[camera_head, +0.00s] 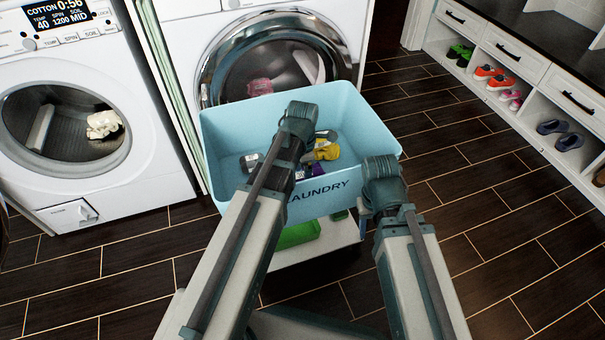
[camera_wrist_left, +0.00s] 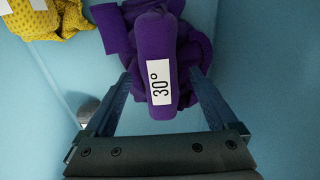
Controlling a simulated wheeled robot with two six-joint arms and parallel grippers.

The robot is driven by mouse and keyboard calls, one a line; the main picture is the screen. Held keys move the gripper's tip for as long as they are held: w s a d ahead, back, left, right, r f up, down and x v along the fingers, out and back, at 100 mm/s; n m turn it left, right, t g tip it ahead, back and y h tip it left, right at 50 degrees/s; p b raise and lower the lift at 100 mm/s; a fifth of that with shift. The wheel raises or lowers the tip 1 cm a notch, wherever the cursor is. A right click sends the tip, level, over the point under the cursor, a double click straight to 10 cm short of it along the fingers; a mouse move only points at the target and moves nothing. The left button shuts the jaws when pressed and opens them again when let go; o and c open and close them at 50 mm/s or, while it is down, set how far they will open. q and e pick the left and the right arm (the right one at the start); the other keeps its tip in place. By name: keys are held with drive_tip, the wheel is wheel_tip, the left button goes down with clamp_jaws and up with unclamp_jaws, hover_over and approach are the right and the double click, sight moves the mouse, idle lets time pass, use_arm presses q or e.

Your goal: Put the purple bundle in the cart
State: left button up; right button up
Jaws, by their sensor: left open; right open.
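The purple bundle (camera_wrist_left: 158,55) is rolled cloth with a white "30°" label. It lies inside the light blue cart (camera_head: 365,118) marked "LAUNDRY"; a small part of the bundle (camera_head: 317,170) shows in the head view. My left gripper (camera_wrist_left: 158,84) is open, with one finger on each side of the bundle's labelled end; I cannot tell whether they touch it. In the head view, my left wrist hides its fingers. My right gripper (camera_head: 372,190) is at the cart's front right corner, its fingers mostly hidden.
Other bundles lie in the cart, including a yellow one (camera_head: 326,152) and grey ones. Two washers (camera_head: 70,130) stand behind and to the left. A shoe bench (camera_head: 520,85) is at the right. A green item (camera_head: 298,233) sits below the cart's bin. Dark floor on the right is clear.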

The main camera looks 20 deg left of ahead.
use_arm(q)
wheel_tip(320, 180, up, 11)
drive_tip(key=p, duration=1)
drive_tip(key=shift+r, duration=0.1)
drive_tip(key=s+d+r+m+p, duration=0.3)
drive_tip(key=s+r+m+p, duration=0.1)
drive_tip(key=r+m+p, duration=0.3)
drive_tip(key=s+d+r+m+p, duration=0.3)
drive_tip(key=r+m+p, duration=0.5)
drive_tip(key=m, duration=0.4)
drive_tip(key=s+d+r+m+y+p, duration=0.1)
drive_tip(key=s+d+r+m+p, duration=0.2)
drive_tip(key=s+r+m+p, duration=0.3)
drive_tip(key=r+m+p, duration=0.1)
drive_tip(key=m, duration=0.2)
drive_tip(key=shift+d+r+m+p, duration=0.15)
drive_tip(key=shift+d+m+p, duration=0.15)
drive_tip(key=shift+c, duration=0.4)
